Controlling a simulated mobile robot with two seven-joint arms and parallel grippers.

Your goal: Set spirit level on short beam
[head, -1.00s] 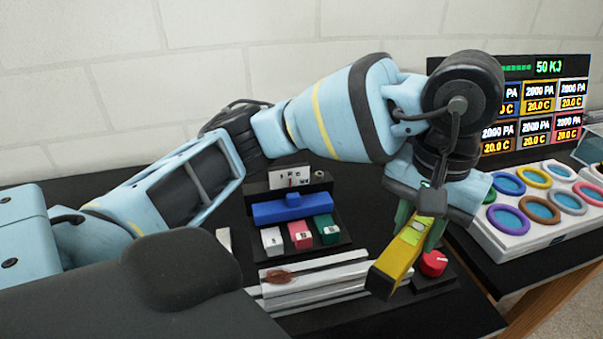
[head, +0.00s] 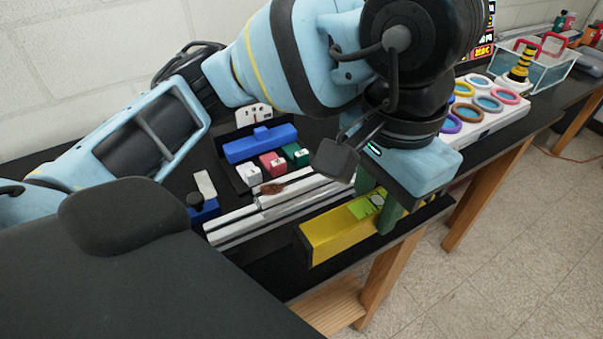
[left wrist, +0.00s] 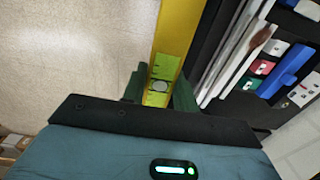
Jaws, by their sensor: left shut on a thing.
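The yellow spirit level (head: 332,232) with a green label is gripped between the green fingers of my left gripper (head: 378,205). It is held near the table's front edge, in front of the silver beams (head: 236,231). In the left wrist view the level (left wrist: 178,32) runs up from between the fingers (left wrist: 158,90), over the floor beside the table edge. The silver beams (left wrist: 234,52) lie to its right there, apart from it. I cannot tell which beam is the short one; the arm and level hide part of that area. My right gripper is not in view.
A blue block (head: 258,146) and white, red (head: 272,164) and green small blocks stand behind the beams. A brown piece (head: 272,188) lies on a beam. A white tray of coloured rings (head: 490,103) is at the right. The floor (head: 490,250) in front is clear.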

